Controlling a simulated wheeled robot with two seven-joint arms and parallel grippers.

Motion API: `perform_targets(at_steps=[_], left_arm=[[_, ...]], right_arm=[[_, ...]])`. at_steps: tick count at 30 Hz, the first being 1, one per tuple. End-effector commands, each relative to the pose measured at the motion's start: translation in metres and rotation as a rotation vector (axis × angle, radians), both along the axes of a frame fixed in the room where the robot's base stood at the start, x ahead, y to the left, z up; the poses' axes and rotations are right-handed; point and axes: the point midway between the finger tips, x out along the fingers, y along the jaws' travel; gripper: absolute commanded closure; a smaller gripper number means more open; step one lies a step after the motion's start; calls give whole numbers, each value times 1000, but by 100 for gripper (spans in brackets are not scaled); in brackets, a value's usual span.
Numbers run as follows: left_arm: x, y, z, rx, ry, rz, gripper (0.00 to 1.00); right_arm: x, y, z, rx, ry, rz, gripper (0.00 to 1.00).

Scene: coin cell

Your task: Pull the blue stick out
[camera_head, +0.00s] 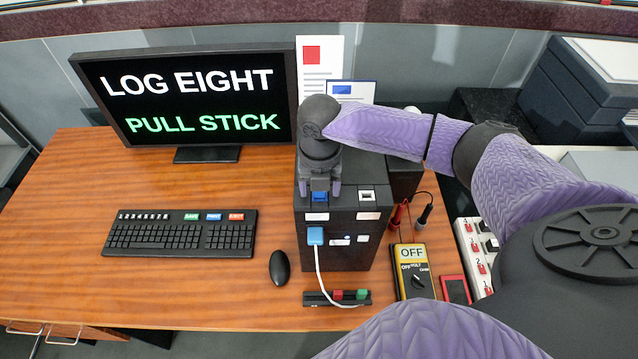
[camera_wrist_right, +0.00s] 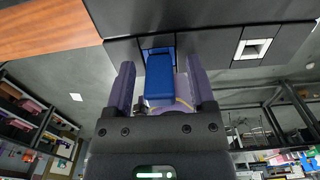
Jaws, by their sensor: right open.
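In the wrist view the stick (camera_wrist_right: 158,80) shows as a blue block coming out of a dark slot. My right gripper (camera_head: 319,186) points down over it. In the wrist view the right gripper's fingers (camera_wrist_right: 158,68) are open, one on each side of the stick, with a narrow gap visible on the right side. The gripper hides part of the stick in the head view. My left gripper is not in view.
A white-framed empty slot (camera_head: 367,195) is right of the stick. A white cable with a blue plug (camera_head: 315,235) enters the case front. The monitor (camera_head: 190,95) reads LOG EIGHT, PULL STICK. The keyboard (camera_head: 180,232), mouse (camera_head: 279,267) and yellow meter (camera_head: 412,270) lie around.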

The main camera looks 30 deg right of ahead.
Motion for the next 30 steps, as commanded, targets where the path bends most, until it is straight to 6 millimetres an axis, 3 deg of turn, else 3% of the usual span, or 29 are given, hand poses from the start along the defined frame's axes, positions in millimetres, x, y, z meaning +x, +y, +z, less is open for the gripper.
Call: perform_targets(at_steps=[7,17,30], left_arm=[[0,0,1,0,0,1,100],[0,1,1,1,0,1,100],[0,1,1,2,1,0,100]], right_arm=[[0,0,0,0,0,0,32],[0,0,0,1,1,0,100],[0,0,0,1,0,0,100]])
